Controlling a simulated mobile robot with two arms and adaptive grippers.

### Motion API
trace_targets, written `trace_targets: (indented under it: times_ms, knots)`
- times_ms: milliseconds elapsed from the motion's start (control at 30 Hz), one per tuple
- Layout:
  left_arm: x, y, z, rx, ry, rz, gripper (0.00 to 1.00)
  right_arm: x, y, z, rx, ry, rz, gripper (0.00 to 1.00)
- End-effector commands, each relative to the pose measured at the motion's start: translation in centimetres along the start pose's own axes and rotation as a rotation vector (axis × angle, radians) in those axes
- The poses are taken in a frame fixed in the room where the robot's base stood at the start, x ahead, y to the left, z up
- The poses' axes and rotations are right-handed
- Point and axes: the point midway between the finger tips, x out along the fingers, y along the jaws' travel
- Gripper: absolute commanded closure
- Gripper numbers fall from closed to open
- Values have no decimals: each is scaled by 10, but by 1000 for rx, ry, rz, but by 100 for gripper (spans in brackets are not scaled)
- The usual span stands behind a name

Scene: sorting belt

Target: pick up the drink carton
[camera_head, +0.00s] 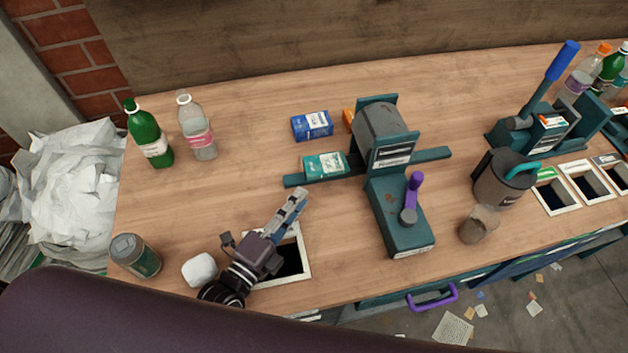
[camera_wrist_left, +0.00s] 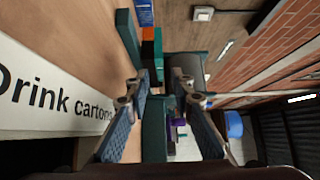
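Three small boxes lie by the teal press: a blue one (camera_head: 312,125), a teal one (camera_head: 324,164) and an orange one (camera_head: 348,119) partly hidden by the press. I cannot tell which is the drink carton. The teal one lies at the press's left bar. My left gripper (camera_head: 291,203) is over the table, beside a square hole and below the teal box in the head view, apart from it. In the left wrist view its fingers (camera_wrist_left: 168,105) stand apart with nothing visibly held. My right gripper is not in view.
The teal press (camera_head: 402,215) with a purple handle stands right of my gripper. A white-framed hole (camera_head: 305,262) lies under it. A can (camera_head: 135,256), a white lump (camera_head: 200,270) and two bottles (camera_head: 148,135) (camera_head: 196,130) stand left. A "Drink cartons" label (camera_wrist_left: 50,95) shows up close.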

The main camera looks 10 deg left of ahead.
Motion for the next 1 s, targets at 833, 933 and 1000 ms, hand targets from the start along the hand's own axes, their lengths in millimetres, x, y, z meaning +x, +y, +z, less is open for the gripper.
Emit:
trace_targets:
  times_ms: [833,933,1000]
  knots:
    - [63,0,0,-1,1,1,78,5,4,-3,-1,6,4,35]
    - [62,0,0,-1,1,1,82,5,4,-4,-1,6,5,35]
    - [62,0,0,-1,1,1,85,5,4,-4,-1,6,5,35]
